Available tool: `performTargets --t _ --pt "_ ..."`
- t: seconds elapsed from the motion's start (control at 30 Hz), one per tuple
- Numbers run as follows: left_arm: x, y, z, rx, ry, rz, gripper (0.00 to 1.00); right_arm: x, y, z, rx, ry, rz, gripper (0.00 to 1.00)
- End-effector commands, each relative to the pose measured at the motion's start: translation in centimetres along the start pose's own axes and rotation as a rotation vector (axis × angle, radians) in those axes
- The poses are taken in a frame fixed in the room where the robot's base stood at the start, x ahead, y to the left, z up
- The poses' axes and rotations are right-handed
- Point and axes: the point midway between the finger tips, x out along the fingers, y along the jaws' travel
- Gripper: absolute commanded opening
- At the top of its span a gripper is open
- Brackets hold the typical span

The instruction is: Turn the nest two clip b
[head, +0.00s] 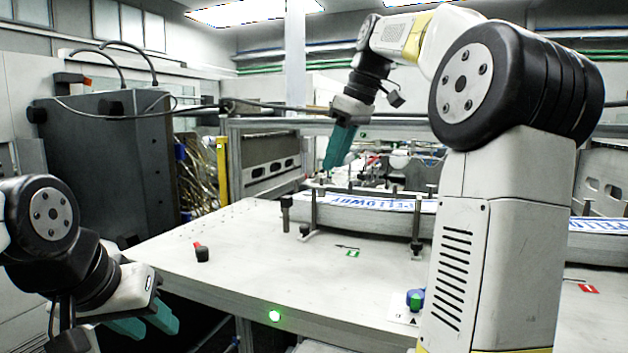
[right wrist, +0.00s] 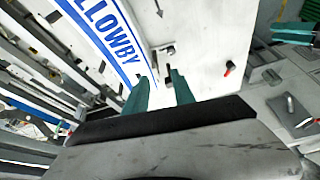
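A label nest with a blue-lettered white label (head: 375,203) stands on the pale table; the label also shows in the right wrist view (right wrist: 108,35). Dark clip-like posts stand at its left end (head: 286,214) and along its front (head: 417,225). A small dark clip (right wrist: 166,50) shows beyond my right fingertips; I cannot tell which clip is clip b. My right gripper (right wrist: 158,78) is open and empty, with a gap between its teal fingers; in the head view (head: 338,148) it hangs over the nest's far left side. My left gripper (head: 145,323) is open and empty, low at the left.
A second label stack (head: 600,225) is at the right, partly behind my right arm. A red-topped black knob (head: 201,253) stands on the table's left part. A green mark (head: 353,253) and a red mark (head: 588,288) lie in front of the nests. The table's front left is mostly clear.

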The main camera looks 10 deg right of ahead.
Motion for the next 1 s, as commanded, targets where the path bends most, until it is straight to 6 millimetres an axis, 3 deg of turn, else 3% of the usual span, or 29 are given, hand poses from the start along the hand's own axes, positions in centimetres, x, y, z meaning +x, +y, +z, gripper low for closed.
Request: performTargets --t 0.17,0.63,1.0 --pt "0.0 0.0 0.0 0.0 0.0 0.0 0.36 0.0 0.9 -0.2 -0.034 0.006 -0.017 0.31" --pt "0.0 0.0 0.0 0.0 0.0 0.0 0.36 6.6 0.7 -0.2 -0.033 0.005 -0.016 0.31" --pt "0.0 0.0 0.0 0.0 0.0 0.0 0.36 7.4 0.8 -0.2 -0.032 0.006 -0.014 0.31"
